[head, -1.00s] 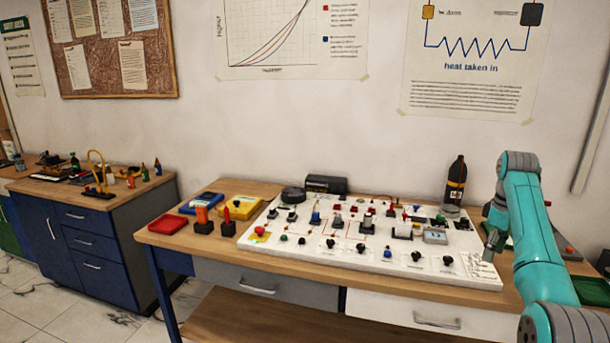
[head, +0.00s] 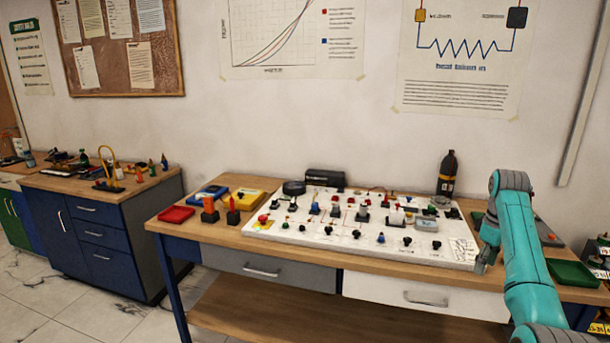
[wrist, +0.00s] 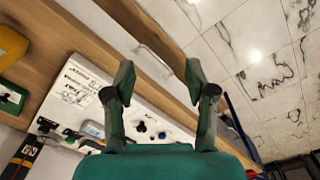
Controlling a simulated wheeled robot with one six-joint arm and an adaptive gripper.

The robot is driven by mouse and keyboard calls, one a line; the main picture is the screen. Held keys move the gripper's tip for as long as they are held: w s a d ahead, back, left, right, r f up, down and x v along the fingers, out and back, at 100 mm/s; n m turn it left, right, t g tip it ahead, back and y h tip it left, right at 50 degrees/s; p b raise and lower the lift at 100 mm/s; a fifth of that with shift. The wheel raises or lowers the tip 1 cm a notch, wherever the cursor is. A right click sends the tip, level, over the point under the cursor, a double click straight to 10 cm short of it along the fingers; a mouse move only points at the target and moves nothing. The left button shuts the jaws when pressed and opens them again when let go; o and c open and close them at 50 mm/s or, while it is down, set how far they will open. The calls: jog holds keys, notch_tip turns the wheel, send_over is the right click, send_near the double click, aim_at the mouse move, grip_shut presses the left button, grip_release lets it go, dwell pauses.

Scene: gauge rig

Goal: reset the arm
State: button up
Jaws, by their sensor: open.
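My teal arm stands at the right of the head view, in front of the bench's right end. My gripper (head: 483,262) is at the right edge of the white board, small and partly hidden by the arm in that view. In the wrist view my gripper (wrist: 158,85) is open, its two fingers wide apart with nothing between them. Beyond the fingertips are the bench's wooden edge, a drawer front and the marble floor. The white board (head: 290,237) lies on the bench, carrying several knobs, plugs and small parts.
The wooden bench (head: 205,238) has a red tray (head: 176,214) at left and a dark bottle (head: 448,175) at the back. A green tray (head: 575,273) lies right of my arm. A blue cabinet (head: 95,240) stands at left. Floor between cabinet and bench is clear.

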jog(key=s+a+f+t, duration=0.1)
jog(key=a+f, duration=0.2)
jog(key=f, duration=0.6)
jog(key=s+a+f+m+t, duration=0.1)
jog(key=s+a+f, duration=0.15)
jog(key=f, duration=0.75)
jog(key=a+f+t, duration=0.1)
jog(key=a+f, duration=0.2)
jog(key=f, duration=0.6)
jog(key=s+a+f+m+t+h, duration=0.1)
jog(key=s+a+f+t, duration=0.1)
jog(key=s+a+f, duration=0.5)
jog(key=s+a+f+m+t, duration=0.15)
jog(key=s+a+f, duration=0.25)
jog(key=s+f, duration=0.65)
jog(key=s+a+r+m+t, duration=0.1)
jog(key=s+a+r+t, duration=0.2)
jog(key=s, duration=1)
jog(key=s+a+r+t, duration=0.1)
jog(key=s+a+r, duration=0.3)
jog(key=s, duration=0.9)
jog(key=s+a+r+m+t, duration=0.1)
jog(key=s+r+t, duration=0.1)
jog(key=s+r, duration=0.6)
jog(key=s+a+r+m+t+y, duration=0.1)
jog(key=s+a+r+t, duration=0.1)
jog(key=s+r, duration=0.6)
notch_tip(320, 180, up, 7)
jog(key=shift+s+r, duration=0.2)
jog(key=shift+s, duration=0.05)
